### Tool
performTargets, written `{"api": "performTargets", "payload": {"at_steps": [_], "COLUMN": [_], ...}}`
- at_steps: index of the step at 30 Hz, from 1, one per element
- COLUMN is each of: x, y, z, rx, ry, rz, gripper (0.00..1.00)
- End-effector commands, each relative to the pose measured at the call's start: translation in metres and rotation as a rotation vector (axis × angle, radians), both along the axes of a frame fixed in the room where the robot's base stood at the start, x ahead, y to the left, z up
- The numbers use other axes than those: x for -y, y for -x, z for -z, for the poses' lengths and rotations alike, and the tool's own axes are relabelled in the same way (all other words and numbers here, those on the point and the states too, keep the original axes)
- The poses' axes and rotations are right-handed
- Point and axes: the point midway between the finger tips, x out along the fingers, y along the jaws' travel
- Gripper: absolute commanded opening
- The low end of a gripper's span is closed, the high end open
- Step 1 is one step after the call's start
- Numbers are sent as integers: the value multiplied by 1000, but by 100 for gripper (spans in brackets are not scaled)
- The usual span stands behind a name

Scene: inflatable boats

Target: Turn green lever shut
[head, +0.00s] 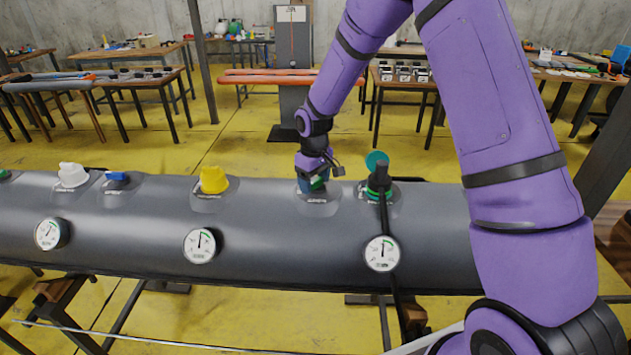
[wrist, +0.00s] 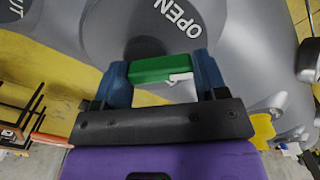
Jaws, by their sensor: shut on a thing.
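The green lever (wrist: 161,69) is between the two blue fingers of my gripper (wrist: 161,76) in the wrist view. The fingers are shut on it from both sides. The word OPEN is printed on the grey patch just beyond the lever, and the end of another word shows at the upper left corner. In the head view my gripper (head: 313,184) points down at the top of the grey tube (head: 285,235). There it hides most of the lever and its base.
Along the tube are a white cap (head: 72,175), a blue lever (head: 117,177) and a yellow cap (head: 213,180). A hose fitting with an open green cap (head: 377,161) stands close right of my gripper. Several gauges line the tube's front. Tables stand behind.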

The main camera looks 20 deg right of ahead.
Motion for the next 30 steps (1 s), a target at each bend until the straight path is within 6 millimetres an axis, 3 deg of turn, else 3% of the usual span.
{"api": "performTargets", "payload": {"at_steps": [18,30], "x": [-2,-1], "y": [-9,-12], "z": [0,-1], "rx": [2,2], "ry": [0,-1], "rz": [570,815], "gripper": [42,42]}}
